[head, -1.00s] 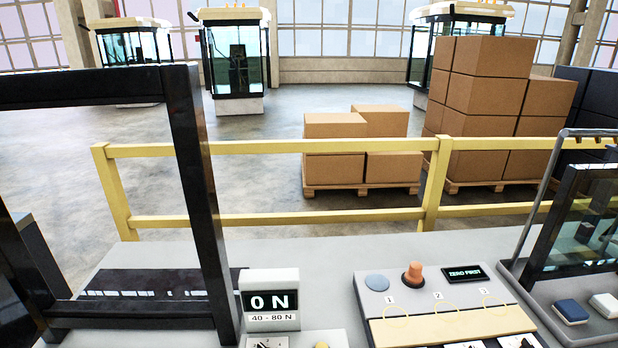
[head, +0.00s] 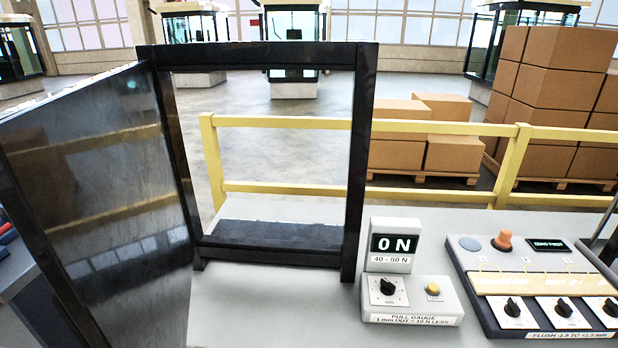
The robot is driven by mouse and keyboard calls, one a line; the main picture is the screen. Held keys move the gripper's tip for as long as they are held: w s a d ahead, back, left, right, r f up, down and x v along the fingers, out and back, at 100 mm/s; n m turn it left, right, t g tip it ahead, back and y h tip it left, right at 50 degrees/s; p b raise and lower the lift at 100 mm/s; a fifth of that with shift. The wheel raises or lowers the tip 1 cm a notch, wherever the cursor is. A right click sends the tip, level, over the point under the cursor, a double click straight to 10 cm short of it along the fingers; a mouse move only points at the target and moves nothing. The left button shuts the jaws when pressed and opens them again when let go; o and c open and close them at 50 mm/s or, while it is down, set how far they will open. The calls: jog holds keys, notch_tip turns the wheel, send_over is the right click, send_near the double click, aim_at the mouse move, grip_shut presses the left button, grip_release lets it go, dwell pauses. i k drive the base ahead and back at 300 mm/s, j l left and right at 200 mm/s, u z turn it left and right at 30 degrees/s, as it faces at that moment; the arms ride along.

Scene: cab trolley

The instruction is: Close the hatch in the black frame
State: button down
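The black frame (head: 357,170) stands upright on the grey trolley top in the head view, left of centre. Its opening is clear, and the yellow rail and floor show through it. The hatch (head: 100,195), a dark glossy panel with a black rim, is hinged at the frame's left post. It stands swung wide open toward me, to the left. Its lower left part runs out toward the picture's edge. My gripper is not in view.
A pull gauge reading "0 N", with "40 - 80 N" below its display (head: 395,245), stands right of the frame. Its knob box (head: 412,300) is in front. A panel with several knobs (head: 540,290) lies farther right. A yellow rail (head: 265,122) and boxes (head: 455,152) are behind.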

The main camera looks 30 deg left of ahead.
aim_at(88, 185)
jog(key=u, duration=1.7)
jog(key=j+z, duration=0.3)
jog(key=j, duration=0.65)
jog(key=k, duration=0.05)
